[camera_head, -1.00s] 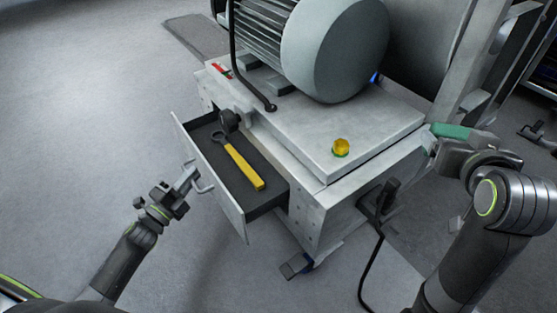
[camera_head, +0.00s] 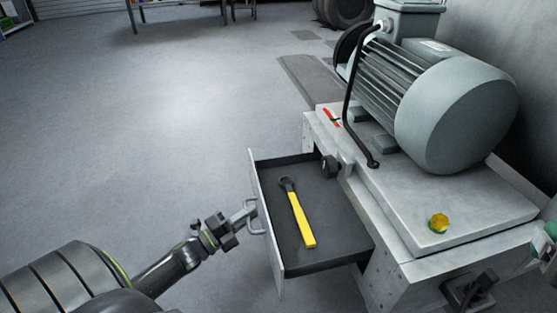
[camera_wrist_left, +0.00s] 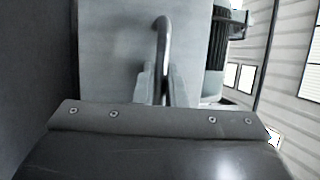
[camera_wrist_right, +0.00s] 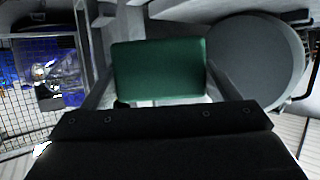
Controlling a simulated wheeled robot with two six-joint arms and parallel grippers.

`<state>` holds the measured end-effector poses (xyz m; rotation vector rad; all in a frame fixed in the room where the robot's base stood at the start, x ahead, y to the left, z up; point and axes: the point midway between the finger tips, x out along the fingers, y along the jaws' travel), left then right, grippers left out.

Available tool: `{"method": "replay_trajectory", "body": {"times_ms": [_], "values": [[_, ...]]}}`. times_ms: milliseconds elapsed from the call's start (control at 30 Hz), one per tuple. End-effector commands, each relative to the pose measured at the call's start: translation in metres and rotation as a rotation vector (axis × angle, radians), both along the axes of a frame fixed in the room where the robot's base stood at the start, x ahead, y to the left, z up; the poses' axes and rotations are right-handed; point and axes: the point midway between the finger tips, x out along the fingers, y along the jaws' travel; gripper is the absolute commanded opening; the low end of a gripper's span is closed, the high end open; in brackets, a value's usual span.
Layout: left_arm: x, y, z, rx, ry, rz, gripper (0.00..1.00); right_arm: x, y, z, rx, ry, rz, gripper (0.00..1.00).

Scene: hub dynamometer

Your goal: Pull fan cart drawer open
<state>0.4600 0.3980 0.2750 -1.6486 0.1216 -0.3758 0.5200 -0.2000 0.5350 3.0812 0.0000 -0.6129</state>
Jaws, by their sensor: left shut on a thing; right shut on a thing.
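The fan cart drawer (camera_head: 335,215) is a grey tray with a dark liner, pulled well out of the cart's left side. A wrench with a yellow handle (camera_head: 301,220) lies in it. My left gripper (camera_head: 246,212) is shut on the drawer handle (camera_head: 257,221), a bent bar on the drawer front. In the left wrist view the handle (camera_wrist_left: 162,40) runs between the fingers (camera_wrist_left: 161,85) in front of the plain drawer front (camera_wrist_left: 115,50). My right gripper (camera_wrist_right: 160,85) is shut on a green grip (camera_wrist_right: 158,70), whose edge also shows at the head view's right border (camera_head: 551,231).
A large grey motor (camera_head: 455,110) stands on the cart top (camera_head: 400,205), with a black cable (camera_head: 347,100) and a yellow knob (camera_head: 438,223). A black caster-like part (camera_head: 330,167) sits by the drawer's rear. The floor to the left (camera_head: 170,130) is clear.

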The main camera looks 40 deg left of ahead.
Motion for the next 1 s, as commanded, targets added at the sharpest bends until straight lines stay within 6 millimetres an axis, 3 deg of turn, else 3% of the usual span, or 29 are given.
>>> {"method": "replay_trajectory", "body": {"times_ms": [33,167,533,1000], "values": [[-0.001,-0.001,-0.001,0.000,0.001,-0.001,0.15,0.000,0.000,0.000,0.000,0.000,0.000,0.60],[-0.001,-0.001,-0.001,0.000,0.001,-0.001,0.32,0.000,0.000,0.000,0.000,0.000,0.000,0.60],[-0.006,0.002,-0.001,0.000,0.003,0.000,0.32,0.000,0.000,0.004,0.000,0.000,0.000,0.60],[-0.090,0.028,-0.015,-0.001,0.006,0.001,0.32,0.000,0.000,0.040,0.000,0.000,0.000,0.60]]}}
